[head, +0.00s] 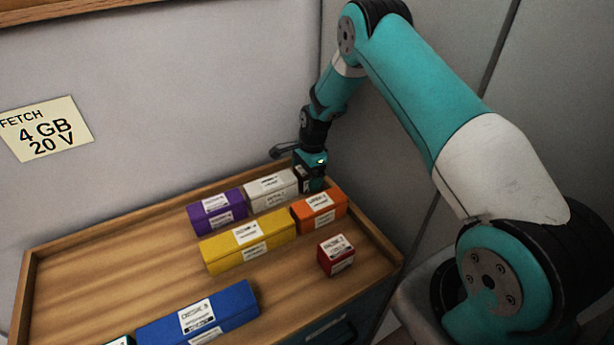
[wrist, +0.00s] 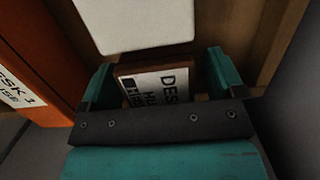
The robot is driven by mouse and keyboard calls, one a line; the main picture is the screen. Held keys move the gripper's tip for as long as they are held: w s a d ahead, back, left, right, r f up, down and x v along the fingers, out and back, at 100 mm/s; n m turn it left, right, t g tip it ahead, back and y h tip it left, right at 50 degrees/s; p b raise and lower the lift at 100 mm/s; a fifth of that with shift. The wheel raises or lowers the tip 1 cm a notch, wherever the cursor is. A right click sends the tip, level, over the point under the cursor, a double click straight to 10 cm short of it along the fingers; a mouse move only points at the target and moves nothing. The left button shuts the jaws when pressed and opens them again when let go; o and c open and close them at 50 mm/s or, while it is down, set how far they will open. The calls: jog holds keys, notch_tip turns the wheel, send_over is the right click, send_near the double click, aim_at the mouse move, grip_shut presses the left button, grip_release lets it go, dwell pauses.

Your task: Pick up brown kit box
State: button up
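The brown kit box (wrist: 158,84) shows in the wrist view, with a white label reading "DESK" and more text partly cut off. My gripper (wrist: 160,76) is over it, with one teal finger on its left and one on its right. The fingers look open, with a narrow gap at the right side; contact on the left is unclear. In the head view my gripper (head: 311,166) points down at the tray's back right corner and mostly hides the brown box.
The wooden tray (head: 110,285) also holds a white box (head: 270,190), an orange box (head: 319,209), a purple box (head: 216,211), a yellow box (head: 249,247), a red box (head: 336,256) and a blue box (head: 198,315). The white and orange boxes stand close to my gripper. Walls rise behind.

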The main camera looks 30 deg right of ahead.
jog(key=c, duration=1.1)
jog(key=shift+c, duration=0.2)
jog(key=shift+r, duration=0.15)
